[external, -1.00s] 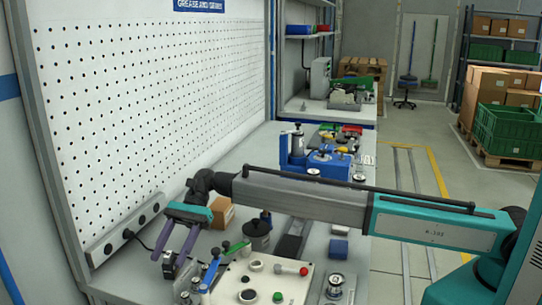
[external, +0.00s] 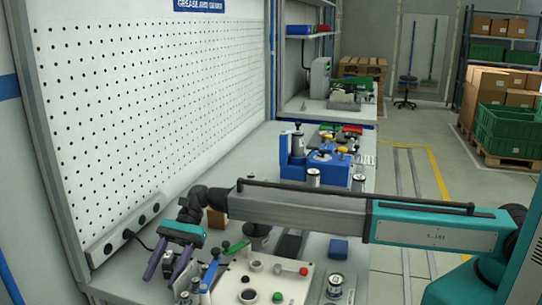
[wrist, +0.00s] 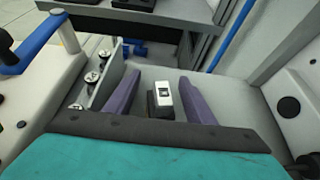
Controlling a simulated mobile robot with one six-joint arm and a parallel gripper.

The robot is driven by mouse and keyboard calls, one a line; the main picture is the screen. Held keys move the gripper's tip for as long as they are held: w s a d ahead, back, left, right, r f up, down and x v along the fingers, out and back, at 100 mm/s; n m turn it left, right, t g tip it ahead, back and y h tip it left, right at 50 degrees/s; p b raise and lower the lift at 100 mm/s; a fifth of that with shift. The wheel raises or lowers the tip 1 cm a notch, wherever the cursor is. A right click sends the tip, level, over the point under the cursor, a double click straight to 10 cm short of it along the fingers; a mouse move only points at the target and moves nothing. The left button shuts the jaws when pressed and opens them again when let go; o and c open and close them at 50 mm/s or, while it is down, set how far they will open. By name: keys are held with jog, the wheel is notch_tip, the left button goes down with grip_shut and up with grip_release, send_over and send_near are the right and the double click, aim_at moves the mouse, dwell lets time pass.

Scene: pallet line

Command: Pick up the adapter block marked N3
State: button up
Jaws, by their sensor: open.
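My gripper (external: 170,264) has two purple fingers and hangs low over the left end of the bench, beside the pegboard wall. In the wrist view, my gripper (wrist: 159,82) is open. A small block with a white top and a dark body (wrist: 163,95) lies between the two fingers, with a gap on each side. A dark mark shows on its white face, but it is too small to read, so I cannot confirm N3.
A pale fixture plate (external: 283,275) with a blue-handled clamp (external: 210,270) stands close to the right of my gripper. A grey socket strip (external: 122,232) runs along the wall. A cardboard box (external: 217,219) and a blue block (external: 338,249) stand on the bench.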

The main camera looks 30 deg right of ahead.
grip_shut()
jog(key=shift+r, duration=0.15)
notch_tip(320, 180, up, 10)
jog(key=b, duration=0.1)
dwell(0.8)
dwell(0.4)
